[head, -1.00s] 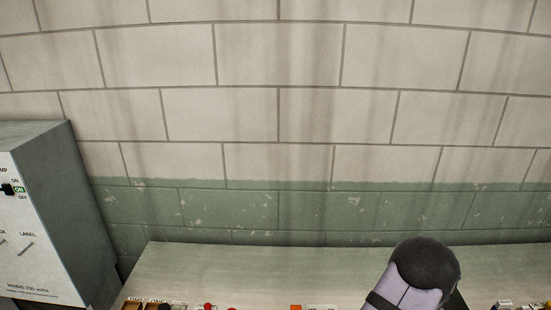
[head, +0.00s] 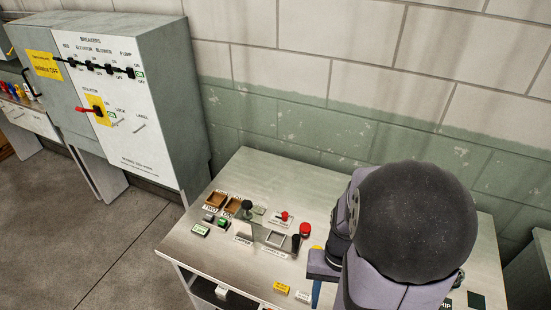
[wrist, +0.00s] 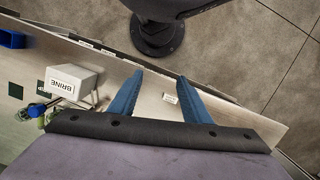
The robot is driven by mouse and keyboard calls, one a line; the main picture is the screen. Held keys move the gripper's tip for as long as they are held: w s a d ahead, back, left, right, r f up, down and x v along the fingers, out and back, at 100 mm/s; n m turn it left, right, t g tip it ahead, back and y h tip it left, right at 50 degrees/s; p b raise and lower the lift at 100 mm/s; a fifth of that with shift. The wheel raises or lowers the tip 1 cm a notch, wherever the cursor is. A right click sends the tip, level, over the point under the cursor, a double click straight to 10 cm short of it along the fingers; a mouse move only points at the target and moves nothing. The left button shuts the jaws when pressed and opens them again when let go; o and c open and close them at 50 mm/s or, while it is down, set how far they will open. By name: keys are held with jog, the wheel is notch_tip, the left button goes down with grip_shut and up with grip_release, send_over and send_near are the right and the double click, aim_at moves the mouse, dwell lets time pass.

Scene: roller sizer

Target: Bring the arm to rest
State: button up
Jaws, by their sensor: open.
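My gripper (wrist: 160,76) shows in the wrist view with its two blue fingers apart and nothing between them. The fingertips lie over the front edge of a pale bench (wrist: 220,118), and I cannot tell the height. In the head view my arm's dark, rounded joint and grey-purple links cover the right part of the bench (head: 190,250). A blue strip below the arm may be a finger, but this is unclear there.
The bench holds a red button (head: 305,230), wooden trays (head: 233,204) and a black-knobbed lever (head: 247,205). A breaker cabinet (head: 150,130) stands left. A white BRINE box (wrist: 75,80) is left of the fingers. Floor (head: 60,215) is open at left.

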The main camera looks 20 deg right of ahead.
jog(key=w+a+r+n+t+h+b, duration=0.1)
jog(key=w+a+n+t+b, duration=0.1)
jog(key=w+a+n, duration=0.6)
jog(key=s+a+f+m+y+b, duration=0.1)
jog(key=a+f+m+b, duration=0.15)
jog(key=f+b, duration=1.95)
jog(key=s+a+f+m+y+b, duration=0.1)
jog(key=a+f+b, duration=0.2)
jog(key=f+b, duration=1.85)
jog(key=a+f+m+y+b, duration=0.1)
jog(key=a+f+b, duration=0.2)
jog(key=f+b, duration=1.85)
jog(key=d+f+n+h+b, duration=0.2)
jog(key=d+f+h+b, duration=0.1)
jog(key=d+f+b, duration=0.3)
notch_tip(320, 180, down, 2)
jog(key=shift+d+f+n+b, duration=0.1)
jog(key=shift+d+n+b, duration=0.25)
jog(key=shift+b, duration=0.75)
jog(key=shift+s+g, duration=0.1)
jog(key=shift+g, duration=0.2)
